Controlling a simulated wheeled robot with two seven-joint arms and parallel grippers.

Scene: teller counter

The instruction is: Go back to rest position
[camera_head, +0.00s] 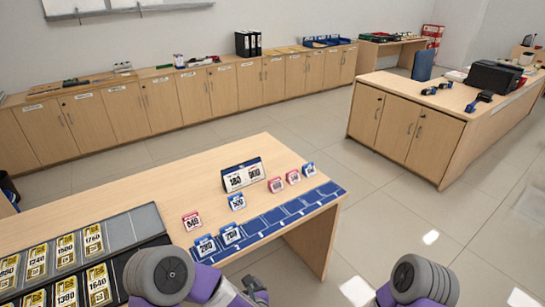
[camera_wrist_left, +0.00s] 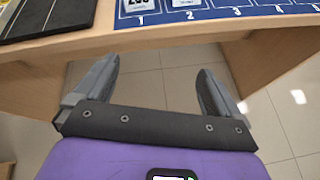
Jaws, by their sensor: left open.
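My left gripper (camera_head: 258,290) shows in part at the bottom of the head view, just off the front edge of the wooden table (camera_head: 150,190). In the left wrist view the left gripper (camera_wrist_left: 160,68) is open and empty, with its two grey fingers well apart. Tiled floor shows between the fingers, and the table edge lies beyond them. My right arm comes in at the bottom right of the head view, over the floor. My right gripper is outside the picture.
On the table are a blue numbered strip (camera_head: 270,222), several small number cards, a white and blue number stand (camera_head: 241,176) and a dark tray (camera_head: 122,232) with yellow cards. A wooden counter (camera_head: 410,130) stands at right. Clear floor lies between.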

